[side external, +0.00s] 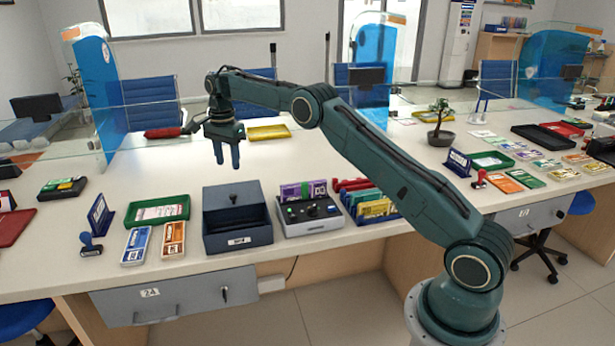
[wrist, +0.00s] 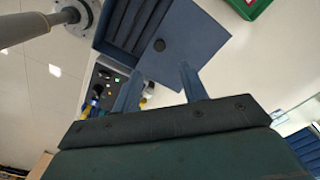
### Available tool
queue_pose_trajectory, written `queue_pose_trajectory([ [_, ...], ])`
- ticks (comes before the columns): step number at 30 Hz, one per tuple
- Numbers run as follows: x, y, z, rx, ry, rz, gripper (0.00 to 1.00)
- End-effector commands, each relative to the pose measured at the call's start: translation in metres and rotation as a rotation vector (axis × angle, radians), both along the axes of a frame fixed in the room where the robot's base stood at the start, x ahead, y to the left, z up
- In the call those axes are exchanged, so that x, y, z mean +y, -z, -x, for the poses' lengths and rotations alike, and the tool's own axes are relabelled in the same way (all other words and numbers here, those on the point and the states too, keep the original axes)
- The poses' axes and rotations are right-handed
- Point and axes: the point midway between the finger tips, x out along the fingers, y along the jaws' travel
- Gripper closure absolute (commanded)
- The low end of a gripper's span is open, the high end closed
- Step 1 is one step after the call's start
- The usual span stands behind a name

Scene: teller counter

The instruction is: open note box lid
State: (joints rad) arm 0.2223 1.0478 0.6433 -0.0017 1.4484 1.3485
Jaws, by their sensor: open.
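The note box (side external: 238,238) is a dark blue-grey box with a white label, near the counter's front edge. Its lid (side external: 215,196), with a small dark knob (side external: 234,197), stands toward the back of the box. The front part of the box is uncovered and shows a dark interior. In the wrist view, the box's slotted compartments (wrist: 128,25) are exposed beside the lid (wrist: 192,45) and its round knob. My gripper (side external: 228,164) is open and empty, pointing down, above and apart from the lid. Its fingers (wrist: 160,78) show in the wrist view.
A control box (side external: 308,212) with buttons stands right beside the note box, with upright folders (side external: 375,206) further right. A green tray (side external: 158,210) and banded note stacks (side external: 173,240) lie to the left. Counter behind the note box is mostly clear.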

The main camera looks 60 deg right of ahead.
Motion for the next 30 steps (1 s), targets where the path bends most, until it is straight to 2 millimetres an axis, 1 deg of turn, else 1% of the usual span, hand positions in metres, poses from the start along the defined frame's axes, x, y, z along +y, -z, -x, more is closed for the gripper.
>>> queue_pose_trajectory([
  [1,0.000,-0.008,0.000,-0.002,0.000,0.000,0.57],
  [3,0.000,-0.014,0.000,-0.001,0.000,0.000,0.57],
  [9,0.000,-0.027,0.000,0.000,0.000,0.000,0.57],
  [25,0.001,-0.032,0.001,-0.001,-0.005,0.000,0.57],
  [28,0.003,-0.038,0.002,-0.005,-0.019,0.001,0.57],
  [30,0.005,-0.045,0.004,-0.013,-0.037,0.003,0.57],
])
